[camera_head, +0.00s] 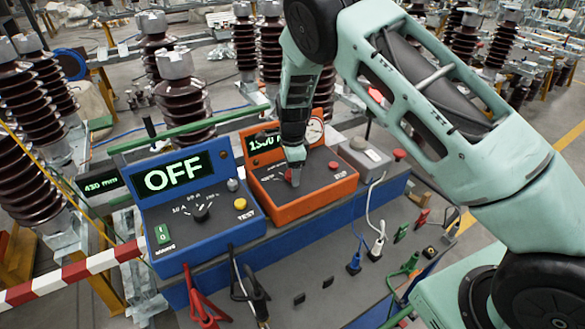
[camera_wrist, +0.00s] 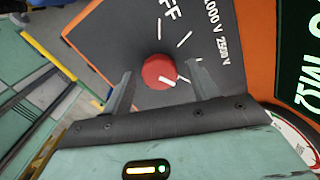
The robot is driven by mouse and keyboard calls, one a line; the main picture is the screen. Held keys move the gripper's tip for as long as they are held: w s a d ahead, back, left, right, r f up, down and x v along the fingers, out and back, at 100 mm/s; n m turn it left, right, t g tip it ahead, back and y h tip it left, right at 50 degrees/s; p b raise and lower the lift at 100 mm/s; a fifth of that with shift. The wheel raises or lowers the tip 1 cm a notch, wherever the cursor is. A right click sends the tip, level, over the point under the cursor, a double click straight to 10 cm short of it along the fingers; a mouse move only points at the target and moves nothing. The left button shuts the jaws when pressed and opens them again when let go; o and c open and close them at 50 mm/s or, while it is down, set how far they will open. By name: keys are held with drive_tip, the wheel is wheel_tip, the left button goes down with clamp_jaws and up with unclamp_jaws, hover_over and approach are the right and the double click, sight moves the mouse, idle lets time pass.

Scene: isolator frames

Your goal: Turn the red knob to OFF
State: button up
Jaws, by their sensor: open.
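The red knob (camera_wrist: 157,70) sits on the dark sloping panel of the orange tester (camera_head: 318,191). In the wrist view it lies between the two fingers of my gripper (camera_wrist: 163,86), with a gap on each side. A white mark at the knob's lower right points away from the OFF lettering (camera_wrist: 171,8), which is partly cut off at the top. In the head view my gripper (camera_head: 294,163) is over the panel, with a little of the red knob (camera_head: 288,176) showing. The tester's green display (camera_head: 266,142) is partly hidden by my arm.
A blue tester (camera_head: 185,232) stands close on the left, with its display reading OFF. A grey box (camera_head: 366,158) with a red button is on the right. Cables and clips lie on the grey bench front. A red-and-white barrier (camera_head: 75,271) is at lower left.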

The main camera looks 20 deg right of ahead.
drive_tip(key=c, duration=1)
